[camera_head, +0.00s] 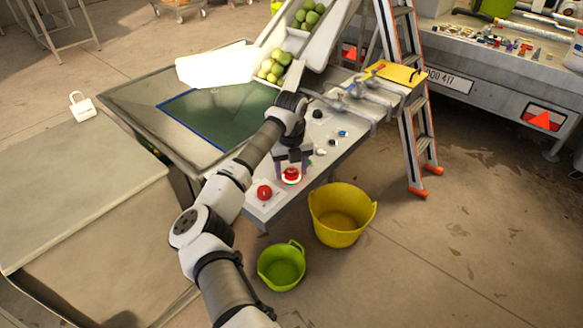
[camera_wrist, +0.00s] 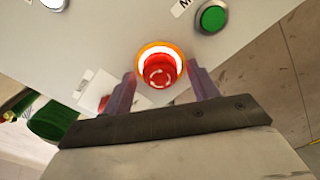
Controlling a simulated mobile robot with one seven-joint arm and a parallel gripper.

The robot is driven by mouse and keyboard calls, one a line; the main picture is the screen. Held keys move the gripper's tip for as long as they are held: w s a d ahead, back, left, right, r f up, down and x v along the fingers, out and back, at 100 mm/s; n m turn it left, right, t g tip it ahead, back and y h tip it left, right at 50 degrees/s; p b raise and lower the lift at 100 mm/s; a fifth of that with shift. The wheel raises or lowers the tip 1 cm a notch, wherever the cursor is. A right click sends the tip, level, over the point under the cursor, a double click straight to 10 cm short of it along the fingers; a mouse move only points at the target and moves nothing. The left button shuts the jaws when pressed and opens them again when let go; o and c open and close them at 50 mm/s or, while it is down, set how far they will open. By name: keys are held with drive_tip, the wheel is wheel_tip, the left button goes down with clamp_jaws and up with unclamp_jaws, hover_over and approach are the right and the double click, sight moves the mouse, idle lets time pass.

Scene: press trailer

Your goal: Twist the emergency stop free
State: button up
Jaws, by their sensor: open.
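The emergency stop is a red mushroom button (camera_wrist: 159,71) with arrow marks and a lit orange-white ring around it. In the head view it is the red button (camera_head: 291,173) on the grey control panel (camera_head: 326,157), below my gripper (camera_head: 293,163). In the wrist view my gripper (camera_wrist: 160,88) is open, with one purple finger on each side of the button's lower part. I cannot tell whether the fingers touch it. Another red knob (camera_head: 264,191) sits at the panel's near end.
A green button (camera_wrist: 212,17) is close to the right of the emergency stop in the wrist view. A yellow tub (camera_head: 341,213) and a green tub (camera_head: 282,266) stand on the floor beside the panel. A stepladder (camera_head: 411,110) stands to the right.

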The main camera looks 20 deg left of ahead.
drive_tip(key=c, duration=1)
drive_tip(key=m+b, duration=0.2)
drive_tip(key=m, duration=0.2)
drive_tip(key=shift+a+m+b, duration=0.1)
drive_tip(key=shift+m+b, duration=0.5)
drive_tip(key=shift+m, duration=1.2)
drive_tip(key=o, duration=1)
drive_tip(key=shift+r, duration=0.15)
